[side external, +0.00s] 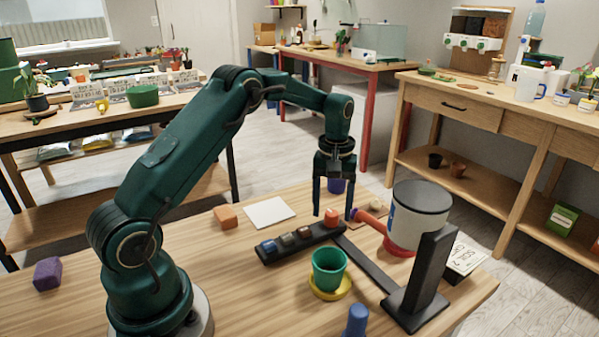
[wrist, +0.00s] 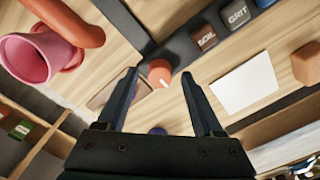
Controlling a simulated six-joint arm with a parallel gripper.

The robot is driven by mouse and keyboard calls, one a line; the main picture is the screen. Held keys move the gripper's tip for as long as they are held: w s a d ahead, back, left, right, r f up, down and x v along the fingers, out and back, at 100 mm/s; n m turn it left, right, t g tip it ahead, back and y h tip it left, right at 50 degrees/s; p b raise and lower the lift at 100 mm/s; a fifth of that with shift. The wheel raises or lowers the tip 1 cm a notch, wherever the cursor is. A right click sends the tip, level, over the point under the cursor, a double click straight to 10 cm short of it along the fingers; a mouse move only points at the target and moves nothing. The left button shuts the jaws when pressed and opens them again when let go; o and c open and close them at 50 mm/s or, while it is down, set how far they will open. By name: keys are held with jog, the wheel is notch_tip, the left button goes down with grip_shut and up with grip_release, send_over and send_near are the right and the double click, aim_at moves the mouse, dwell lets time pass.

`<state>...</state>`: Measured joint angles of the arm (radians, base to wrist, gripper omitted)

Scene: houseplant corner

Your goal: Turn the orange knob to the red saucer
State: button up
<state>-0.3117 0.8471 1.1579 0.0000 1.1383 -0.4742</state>
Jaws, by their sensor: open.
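The orange knob (side external: 331,217) sits at the far end of a dark panel (side external: 272,256). In the wrist view the knob (wrist: 158,72) shows a white mark pointing to the lower right. My gripper (side external: 333,215) points down, open, with a finger on either side of the knob. In the wrist view my gripper (wrist: 159,73) has visible gaps between the knob and both fingers. A yellow saucer (side external: 329,293) is under a green pot (side external: 329,268) in front of the panel.
A hopper (side external: 412,215) with a red spout (side external: 368,219) stands close right of my gripper, behind a black post (side external: 430,270). A blue cylinder (side external: 356,321) is at the front. A white card (side external: 268,212) and orange block (side external: 226,217) lie left.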

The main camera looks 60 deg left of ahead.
jog(key=shift+f, duration=0.4)
grip_shut()
jog(key=shift+m, duration=0.3)
jog(key=m, duration=0.9)
jog(key=shift+r, duration=0.1)
dwell(0.3)
